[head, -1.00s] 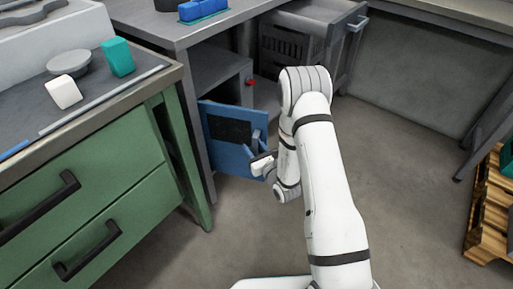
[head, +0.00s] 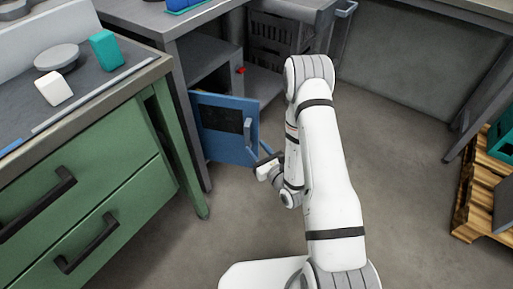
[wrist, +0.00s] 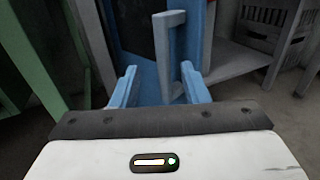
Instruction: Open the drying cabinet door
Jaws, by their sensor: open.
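The blue drying cabinet door (head: 218,142) with a dark window (head: 220,118) hangs partly open below the grey bench. Its upright handle (head: 247,130) is near its free edge. My gripper (head: 266,160) is low beside that edge, just right of the handle in the head view. In the wrist view my gripper (wrist: 158,86) is open, with its two blue fingers apart. The grey-blue handle (wrist: 170,45) appears between the fingers there, with the door (wrist: 140,82) behind it. Nothing is clasped, and I cannot tell how deep the handle lies between the fingers.
A green drawer unit (head: 90,190) stands close on the left, its leg near the door. A wooden pallet (head: 470,205) lies on the right. The floor (head: 400,180) between is clear.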

